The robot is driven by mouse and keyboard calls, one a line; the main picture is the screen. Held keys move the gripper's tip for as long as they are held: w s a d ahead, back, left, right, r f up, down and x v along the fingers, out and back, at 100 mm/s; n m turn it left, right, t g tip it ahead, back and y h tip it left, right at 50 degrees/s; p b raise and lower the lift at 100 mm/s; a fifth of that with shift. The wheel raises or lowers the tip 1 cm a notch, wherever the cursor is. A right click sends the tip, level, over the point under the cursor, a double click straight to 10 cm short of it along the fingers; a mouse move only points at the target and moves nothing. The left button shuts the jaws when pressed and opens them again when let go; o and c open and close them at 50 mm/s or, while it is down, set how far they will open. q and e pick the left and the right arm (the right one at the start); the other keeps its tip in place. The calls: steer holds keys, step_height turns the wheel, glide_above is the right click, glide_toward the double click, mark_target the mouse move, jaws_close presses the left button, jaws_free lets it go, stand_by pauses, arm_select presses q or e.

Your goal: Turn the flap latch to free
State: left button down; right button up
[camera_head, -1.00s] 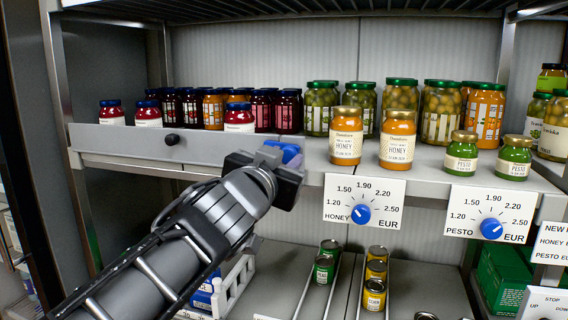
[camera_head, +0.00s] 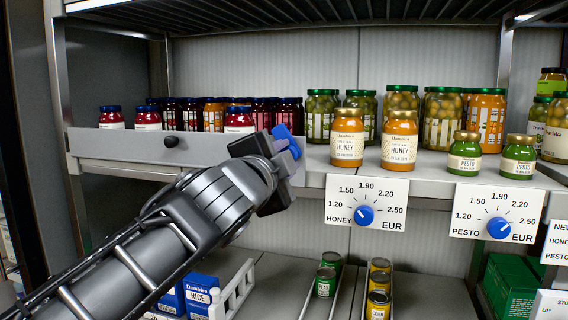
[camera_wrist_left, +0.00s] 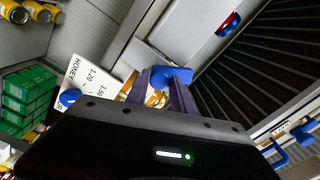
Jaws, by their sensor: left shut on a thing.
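The blue flap latch (camera_head: 287,140) is at the right end of the grey flap (camera_head: 110,140), which has a black knob (camera_head: 171,141) and runs along the shelf front. My left gripper (camera_head: 280,156) is shut on the latch, which sticks up tilted beyond the fingers. In the left wrist view the blue latch (camera_wrist_left: 172,74) shows between the two fingers of my left gripper (camera_wrist_left: 167,92). The latch's mount is hidden behind the gripper. My right gripper is not in view.
Honey jars (camera_head: 347,137) stand on the shelf just right of my left gripper. Price cards with blue dials, honey (camera_head: 364,215) and pesto (camera_head: 498,228), hang on the shelf front. Small jars (camera_head: 148,117) stand behind the flap. Rice boxes (camera_head: 201,290) and cans (camera_head: 379,283) are below.

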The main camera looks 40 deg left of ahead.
arm_select(q)
steer(key=shift+m, duration=3.4)
steer(key=c, duration=1.1)
jaws_free()
steer(key=v, duration=0.7)
steer(key=shift+s+d+b, duration=0.15)
steer(key=shift+s+b, duration=0.15)
steer(key=shift+s, duration=0.1)
